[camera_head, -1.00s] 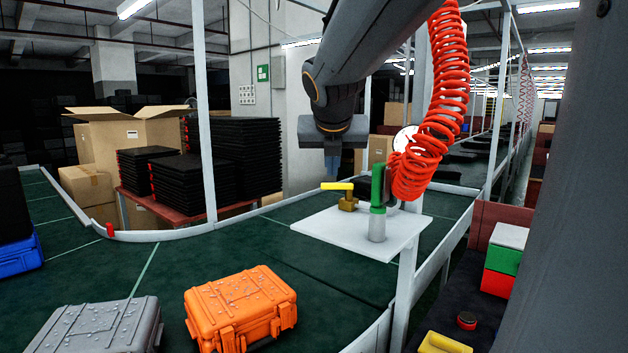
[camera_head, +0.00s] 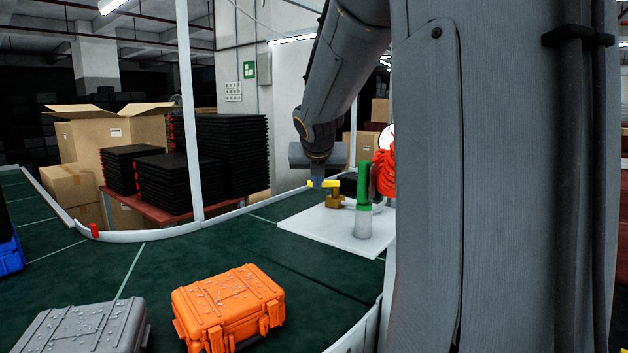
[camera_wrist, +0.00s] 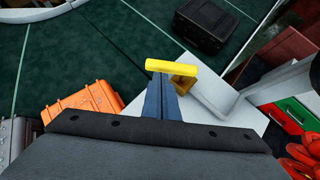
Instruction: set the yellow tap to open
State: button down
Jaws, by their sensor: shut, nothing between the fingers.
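The yellow tap (camera_head: 334,199) stands on a white board (camera_head: 310,233), with a brass-coloured body and a yellow lever pointing left in the head view. In the wrist view its yellow lever (camera_wrist: 171,67) lies across the picture just beyond my fingertips. My gripper (camera_head: 318,180) is shut and empty, pointing down at the lever. In the wrist view my blue-grey fingers (camera_wrist: 160,85) end right at the lever's left part; I cannot tell whether they touch it. A green-handled tap (camera_head: 363,187) stands to the right of the yellow one.
An orange case (camera_head: 228,306) and a grey case (camera_head: 85,328) lie on the green conveyor (camera_head: 150,265). A black case (camera_wrist: 204,25) shows in the wrist view.

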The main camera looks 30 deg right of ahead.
jog(key=shift+w+d, duration=0.2)
jog(key=shift+w, duration=0.05)
jog(key=shift+w+a+f+m+g+h+b, duration=0.15)
jog(key=shift+w+m+g+h+b, duration=0.3)
jog(key=shift+b, duration=0.85)
jog(key=shift+w+m+b, duration=0.15)
jog(key=shift+m+b, duration=0.2)
jog(key=shift+w+m+g+h+b, duration=0.45)
jog(key=shift+w+m+h+b, duration=0.15)
jog(key=shift+m+b, duration=0.3)
jog(key=m+g, duration=0.1)
jog(key=w+m+g+h+p, duration=0.1)
jog(key=shift+w+d+m, duration=0.1)
jog(key=shift+d+m, duration=0.3)
jog(key=shift+w+d+r+p, duration=0.2)
jog(key=shift+w+p, duration=0.05)
jog(key=shift+p, duration=0.35)
jog(key=shift+w+f, duration=0.1)
